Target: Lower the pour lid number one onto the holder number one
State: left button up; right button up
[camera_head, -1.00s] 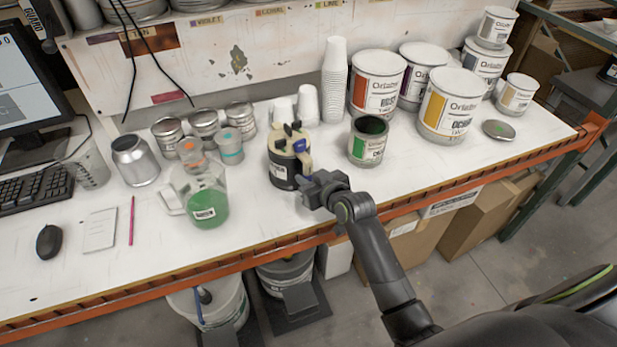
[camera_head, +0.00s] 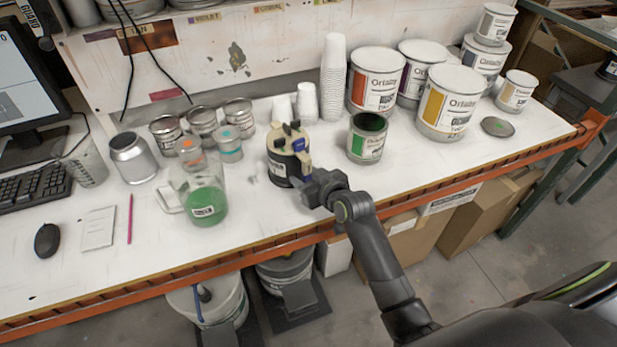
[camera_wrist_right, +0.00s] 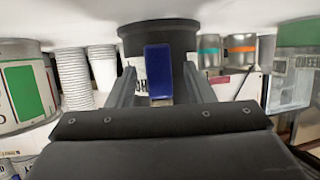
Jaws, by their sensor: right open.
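A dark can with a white label (camera_head: 279,170) stands upright at the middle of the bench, and I take it as the holder. A black and cream pour lid with a blue part (camera_head: 299,146) sits at its top. My right gripper (camera_head: 304,180) is at the can's front right side. In the right wrist view, the blue part (camera_wrist_right: 158,72) lies between the open fingers of my right gripper (camera_wrist_right: 160,84), in front of the black can body (camera_wrist_right: 150,36). No number shows clearly. My left gripper is not in view.
A jug of green liquid (camera_head: 205,202) stands left of the holder. An open can with a green label (camera_head: 367,140) stands to its right. White cups (camera_head: 334,80) and large paint cans (camera_head: 449,103) stand behind. The bench front is largely clear.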

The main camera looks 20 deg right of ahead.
jog(key=b+v, duration=0.2)
jog(key=v, duration=1.5)
jog(key=shift+s, duration=0.25)
jog(key=shift+d+f, duration=0.1)
jog(key=shift+f, duration=0.05)
jog(key=s+d+f+m+g+h+b, duration=0.1)
jog(key=d+f+g, duration=0.1)
jog(key=f, duration=0.9)
jog(key=s+d+f+m+g+h, duration=0.1)
jog(key=s+d+f, duration=0.1)
jog(key=f, duration=0.9)
jog(key=s+d+f+m+g+h+b, duration=0.1)
jog(key=d+f+g, duration=0.15)
jog(key=f, duration=0.85)
jog(key=s+d+f+g+h, duration=0.1)
jog(key=s+d+f+g, duration=0.15)
jog(key=s+f, duration=1.25)
jog(key=s+f+g, duration=0.2)
jog(key=s+f, duration=0.2)
jog(key=s, duration=0.4)
jog(key=s+a+f+g, duration=0.1)
jog(key=s+f, duration=0.2)
jog(key=s, duration=0.6)
jog(key=shift+s+a+f+g+b, duration=0.2)
jog(key=shift+a+f+g+b, duration=0.1)
jog(key=shift+f+g, duration=0.1)
